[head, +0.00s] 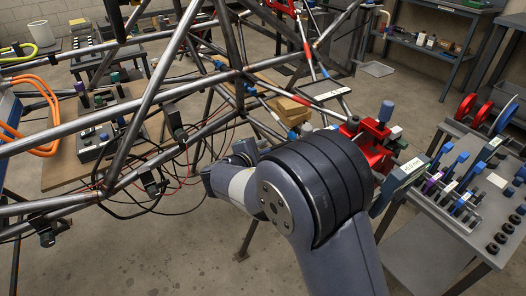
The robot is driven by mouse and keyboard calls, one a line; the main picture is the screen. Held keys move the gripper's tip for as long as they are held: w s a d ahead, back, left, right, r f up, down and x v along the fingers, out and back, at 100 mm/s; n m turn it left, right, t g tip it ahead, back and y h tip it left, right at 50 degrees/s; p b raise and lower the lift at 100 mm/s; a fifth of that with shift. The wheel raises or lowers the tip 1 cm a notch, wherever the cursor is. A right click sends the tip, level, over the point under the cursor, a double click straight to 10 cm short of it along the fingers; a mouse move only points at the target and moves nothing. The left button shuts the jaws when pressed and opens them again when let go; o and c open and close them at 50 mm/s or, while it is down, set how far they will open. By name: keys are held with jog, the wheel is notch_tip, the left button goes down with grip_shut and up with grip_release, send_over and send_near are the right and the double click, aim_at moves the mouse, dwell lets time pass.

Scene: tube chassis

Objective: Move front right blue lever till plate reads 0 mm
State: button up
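A blue-topped lever (386,110) stands upright on a red clamp fixture (370,145) at the right end of the tube chassis (170,90). I cannot tell whether it is the front right lever. A grey plate with a pale label (411,167) sits just right of the fixture; its reading is too small to make out. Another dark plate with a white label (323,90) lies further back, also unreadable. My arm fills the lower middle and bends left, partly covering the fixture's lower side. My gripper's fingertips cannot be made out.
A grey cart (440,245) at right carries several blue-handled tools, black knobs and red discs (480,108). Loose black and red cables (185,175) hang at left of my arm. Bare floor shows at lower left.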

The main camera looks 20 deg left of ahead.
jog(key=p+v, duration=0.1)
jog(key=v, duration=0.9)
jog(key=shift+s+p, duration=0.35)
jog(key=shift+s, duration=0.05)
jog(key=shift+r, duration=0.1)
jog(key=b+x, duration=0.2)
jog(key=x, duration=0.9)
jog(key=shift+w, duration=0.15)
jog(key=shift+f+t+b, duration=0.4)
jog(key=shift+f, duration=0.05)
